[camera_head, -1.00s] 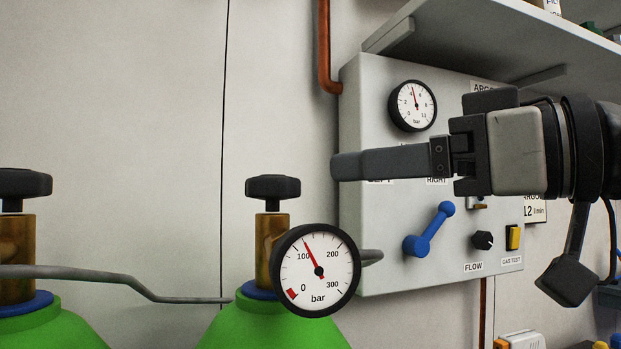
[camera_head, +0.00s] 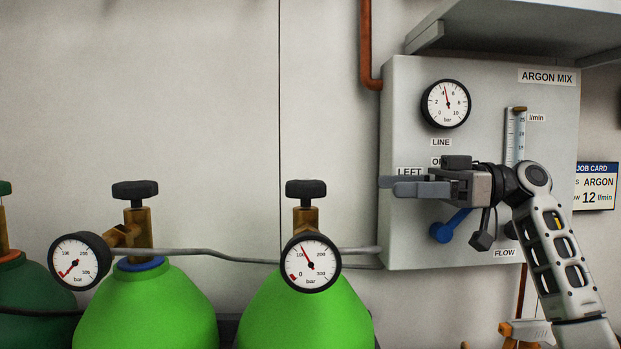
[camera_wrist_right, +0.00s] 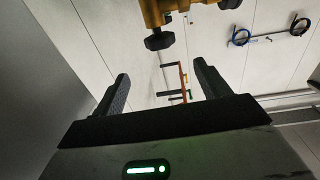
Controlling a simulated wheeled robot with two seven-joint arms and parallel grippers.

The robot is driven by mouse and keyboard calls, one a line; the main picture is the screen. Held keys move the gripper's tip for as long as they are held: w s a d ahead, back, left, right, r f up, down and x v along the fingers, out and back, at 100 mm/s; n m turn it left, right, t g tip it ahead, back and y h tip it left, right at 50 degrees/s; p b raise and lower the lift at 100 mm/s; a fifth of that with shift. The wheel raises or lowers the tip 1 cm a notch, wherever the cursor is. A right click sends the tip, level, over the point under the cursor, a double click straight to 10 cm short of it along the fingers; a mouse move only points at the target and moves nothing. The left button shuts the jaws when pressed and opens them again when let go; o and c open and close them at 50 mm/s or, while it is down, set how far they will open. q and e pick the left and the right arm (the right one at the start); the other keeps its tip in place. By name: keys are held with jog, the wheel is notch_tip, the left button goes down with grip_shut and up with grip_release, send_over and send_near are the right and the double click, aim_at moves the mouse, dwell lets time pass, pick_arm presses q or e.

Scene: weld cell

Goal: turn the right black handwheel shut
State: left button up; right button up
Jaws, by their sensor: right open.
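The right black handwheel (camera_head: 306,188) sits on a brass valve (camera_head: 306,214) atop the right bright green cylinder (camera_head: 305,315). A similar black handwheel (camera_head: 135,189) tops the green cylinder to its left. My right gripper (camera_head: 388,186) points left in front of the grey panel, to the right of the right handwheel and apart from it. In the right wrist view its fingers (camera_wrist_right: 162,86) are spread with nothing between them. A black handwheel (camera_wrist_right: 159,40) on brass shows beyond them; I cannot tell which one it is. My left gripper is out of view.
The grey panel (camera_head: 400,240) carries a line gauge (camera_head: 445,104) and a blue lever (camera_head: 442,232) partly behind my gripper. A cylinder gauge (camera_head: 311,263) stands in front of the right valve. Grey pipes (camera_head: 215,252) run behind. Wall space above the handwheels is clear.

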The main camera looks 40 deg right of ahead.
aim_at(315, 181)
jog(key=p+x, duration=0.4)
jog(key=x, duration=0.9)
jog(key=shift+a+r+p, duration=0.1)
jog(key=shift+r+p, duration=0.05)
jog(key=shift+p, duration=0.25)
jog(key=shift+w+a, duration=0.4)
jog(key=shift+a, duration=0.15)
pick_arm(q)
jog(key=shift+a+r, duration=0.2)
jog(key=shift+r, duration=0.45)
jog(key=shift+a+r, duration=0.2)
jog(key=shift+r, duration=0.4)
pick_arm(e)
jog(key=shift+f, duration=0.2)
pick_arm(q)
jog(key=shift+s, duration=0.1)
pick_arm(e)
jog(key=c, duration=1)
